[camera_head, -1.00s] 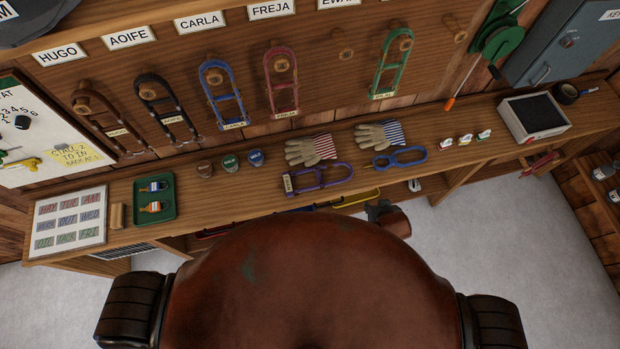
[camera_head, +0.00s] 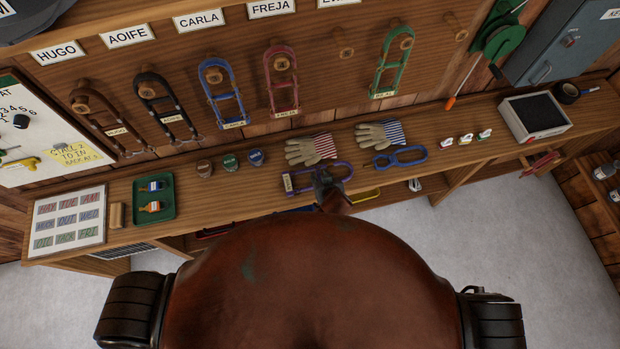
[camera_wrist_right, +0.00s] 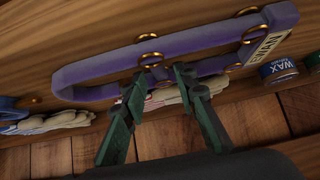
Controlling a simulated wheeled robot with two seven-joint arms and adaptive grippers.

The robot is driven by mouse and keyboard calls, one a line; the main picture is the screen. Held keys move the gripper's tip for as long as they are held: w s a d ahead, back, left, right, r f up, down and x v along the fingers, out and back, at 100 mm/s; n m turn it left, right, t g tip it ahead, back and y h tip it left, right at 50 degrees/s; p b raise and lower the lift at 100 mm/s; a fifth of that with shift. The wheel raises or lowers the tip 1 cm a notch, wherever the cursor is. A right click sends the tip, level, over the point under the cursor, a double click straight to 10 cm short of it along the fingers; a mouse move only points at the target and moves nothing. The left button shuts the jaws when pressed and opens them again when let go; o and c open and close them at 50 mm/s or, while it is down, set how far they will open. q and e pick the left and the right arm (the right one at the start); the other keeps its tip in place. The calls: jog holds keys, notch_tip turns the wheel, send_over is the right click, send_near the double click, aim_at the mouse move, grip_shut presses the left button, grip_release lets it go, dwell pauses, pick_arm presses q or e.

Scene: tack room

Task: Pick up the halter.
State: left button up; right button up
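The purple halter (camera_head: 300,186) lies on the workbench, with brass rings and a pale name plate at its left end. My left gripper is out of view.
Gloves (camera_head: 312,149) lie just behind the halter, and a blue halter-like loop (camera_head: 412,155) lies to its right. Small tins (camera_head: 230,162) stand to the left.

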jog(key=shift+w+a+f, duration=0.15)
jog(key=shift+w+f, duration=0.2)
jog(key=shift+f, duration=0.1)
jog(key=shift+c, duration=0.7)
grip_shut()
jog(key=shift+r, duration=0.1)
